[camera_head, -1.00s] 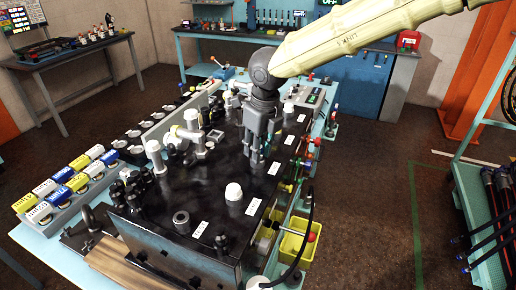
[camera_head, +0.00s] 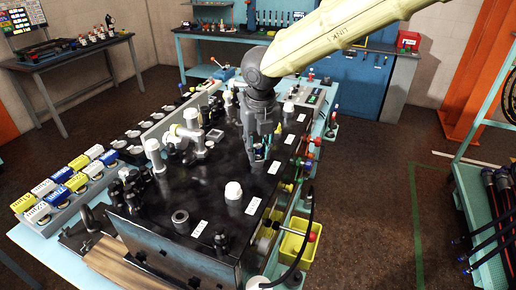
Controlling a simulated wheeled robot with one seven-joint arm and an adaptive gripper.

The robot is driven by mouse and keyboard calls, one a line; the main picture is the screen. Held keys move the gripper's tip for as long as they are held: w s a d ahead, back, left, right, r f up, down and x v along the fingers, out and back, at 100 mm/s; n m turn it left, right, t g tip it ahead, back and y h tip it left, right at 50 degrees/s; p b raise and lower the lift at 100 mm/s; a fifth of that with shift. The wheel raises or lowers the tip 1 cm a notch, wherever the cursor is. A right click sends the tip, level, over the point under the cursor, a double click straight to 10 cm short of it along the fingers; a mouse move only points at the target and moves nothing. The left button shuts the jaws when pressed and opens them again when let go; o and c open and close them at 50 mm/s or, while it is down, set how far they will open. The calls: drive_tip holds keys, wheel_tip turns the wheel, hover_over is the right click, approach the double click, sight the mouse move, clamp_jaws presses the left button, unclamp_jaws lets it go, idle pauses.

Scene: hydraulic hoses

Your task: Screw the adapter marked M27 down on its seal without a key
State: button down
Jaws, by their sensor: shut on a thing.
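My gripper (camera_head: 259,158) points down at the far right part of the dark block (camera_head: 170,215), with its fingertips low at the block's top, beside a white label (camera_head: 274,166). It is shut on a small part, which the fingers mostly hide; I take it to be an adapter. The label's print is too small to read, so I cannot tell which one is M27. A white-capped fitting (camera_head: 233,191) and a dark ring-shaped port (camera_head: 181,221) stand nearer on the block. The seal does not show.
Pale fittings (camera_head: 154,153) stand along the block's left side. Blue, white and yellow tagged boxes (camera_head: 62,192) line the bench's left edge. A yellow bin (camera_head: 295,243) and a black hose (camera_head: 309,220) are at the front right.

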drive_tip(key=shift+m, duration=0.9)
drive_tip(key=shift+f, duration=0.1)
drive_tip(key=shift+m+h, duration=0.3)
drive_tip(key=shift+m, duration=0.2)
drive_tip(key=c, duration=1.1)
unclamp_jaws()
drive_tip(key=shift+c, duration=0.2)
wheel_tip(320, 180, up, 12)
drive_tip(key=s, duration=0.1)
drive_tip(key=shift+s, duration=0.4)
